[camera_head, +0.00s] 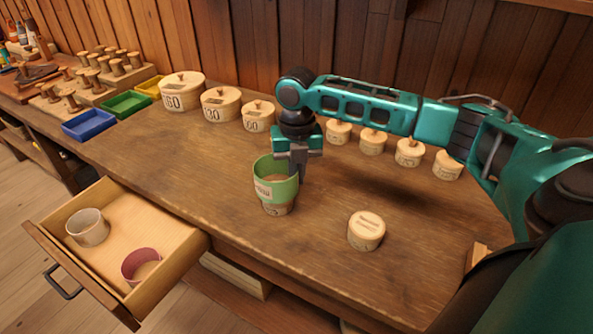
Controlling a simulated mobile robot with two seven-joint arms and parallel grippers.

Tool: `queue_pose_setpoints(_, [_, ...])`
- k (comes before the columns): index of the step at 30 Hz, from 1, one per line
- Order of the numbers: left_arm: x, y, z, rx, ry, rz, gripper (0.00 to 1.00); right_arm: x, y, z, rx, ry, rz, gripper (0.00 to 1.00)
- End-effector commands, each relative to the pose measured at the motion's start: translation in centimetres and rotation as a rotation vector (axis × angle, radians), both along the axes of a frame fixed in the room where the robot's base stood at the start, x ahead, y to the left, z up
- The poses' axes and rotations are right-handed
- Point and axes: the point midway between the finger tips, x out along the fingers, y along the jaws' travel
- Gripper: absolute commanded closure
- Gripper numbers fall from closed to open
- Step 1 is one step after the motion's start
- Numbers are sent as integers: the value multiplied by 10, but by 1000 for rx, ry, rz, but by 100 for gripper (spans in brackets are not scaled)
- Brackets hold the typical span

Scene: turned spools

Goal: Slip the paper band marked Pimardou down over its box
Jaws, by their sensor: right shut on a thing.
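A green paper band (264,189) with a pale label is on the bench front, at the middle of the camera_head view. The label is too small to read for certain. My right gripper (297,172) points down and is shut on the band's right rim. A round wooden box (278,209) shows below the band, standing on the bench. The band sits around the box's upper part, and the box's lower part is bare. Pale wood shows inside the band. My left gripper is not in view.
Another lidded round box (366,231) stands to the right. Large numbered boxes (182,92) and several small lidded boxes (373,142) line the back. An open drawer (178,258) holds a pale band (88,228) and a pink band (141,267). Coloured trays (89,124) are at left.

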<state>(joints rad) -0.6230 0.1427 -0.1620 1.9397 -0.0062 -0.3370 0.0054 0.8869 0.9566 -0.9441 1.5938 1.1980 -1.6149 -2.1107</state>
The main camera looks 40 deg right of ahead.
Motion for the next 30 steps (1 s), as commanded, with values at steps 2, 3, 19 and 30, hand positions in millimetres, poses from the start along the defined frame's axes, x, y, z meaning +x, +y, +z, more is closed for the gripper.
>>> queue_pose_setpoints(2, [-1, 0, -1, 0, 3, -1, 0, 0, 0, 0, 0, 1, 0, 100])
queue_pose_setpoints(3, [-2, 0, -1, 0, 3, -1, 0, 0, 0, 0, 0, 0, 0, 100])
queue_pose_setpoints(19, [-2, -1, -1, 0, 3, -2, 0, 0, 0, -4, 0, 1, 0, 100])
queue_pose_setpoints(30, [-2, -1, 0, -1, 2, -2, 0, 0, 0, -13, 0, 0, -1, 100])
